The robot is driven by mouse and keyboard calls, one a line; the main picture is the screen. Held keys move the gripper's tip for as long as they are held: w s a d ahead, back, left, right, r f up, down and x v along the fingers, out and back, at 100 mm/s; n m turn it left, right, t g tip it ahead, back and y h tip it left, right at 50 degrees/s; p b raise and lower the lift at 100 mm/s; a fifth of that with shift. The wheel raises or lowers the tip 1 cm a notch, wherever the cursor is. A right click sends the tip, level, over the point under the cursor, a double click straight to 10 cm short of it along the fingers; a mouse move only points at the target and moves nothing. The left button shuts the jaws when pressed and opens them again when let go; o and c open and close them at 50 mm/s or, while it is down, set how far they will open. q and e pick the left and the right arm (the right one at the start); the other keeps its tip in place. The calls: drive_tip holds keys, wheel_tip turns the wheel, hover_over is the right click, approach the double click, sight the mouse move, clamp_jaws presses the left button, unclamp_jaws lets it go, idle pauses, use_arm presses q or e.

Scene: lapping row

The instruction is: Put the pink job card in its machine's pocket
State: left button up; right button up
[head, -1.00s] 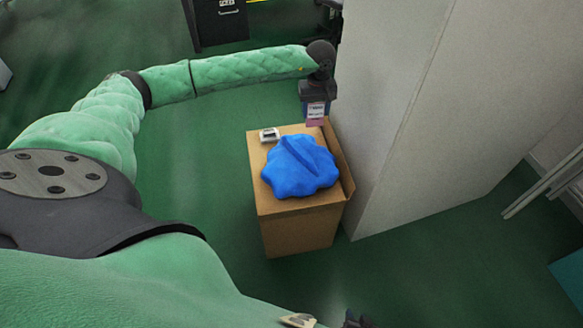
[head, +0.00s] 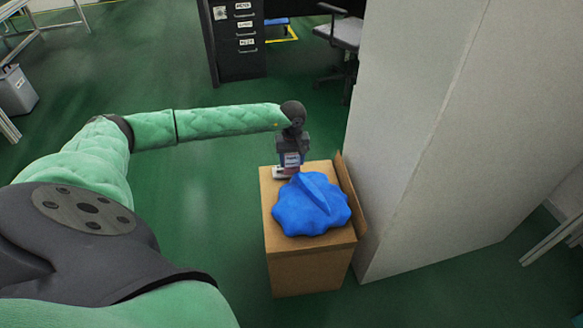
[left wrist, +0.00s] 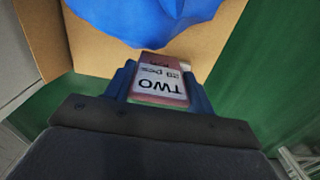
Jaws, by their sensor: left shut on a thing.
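The pink job card (left wrist: 160,82) is between the fingers of my left gripper (left wrist: 160,88) in the left wrist view. In the head view my left gripper (head: 291,160) is shut on the card (head: 291,159), above the back edge of a cardboard box. The machine's pocket cannot be made out in these views. My right gripper does not show.
A cardboard box (head: 310,268) with a blue crumpled thing (head: 311,206) on top stands against a pale wall or column (head: 420,130). A black cabinet (head: 237,45) and an office chair (head: 343,35) stand behind. Green floor (head: 200,215) is open to the left.

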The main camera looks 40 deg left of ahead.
sight(291, 167)
use_arm(q)
drive_tip(key=shift+a+f, duration=0.1)
drive_tip(key=shift+f, duration=1.95)
drive_tip(key=shift+f, duration=0.1)
drive_tip(key=o, duration=0.5)
drive_tip(key=shift+f, duration=0.1)
drive_tip(key=o, duration=0.5)
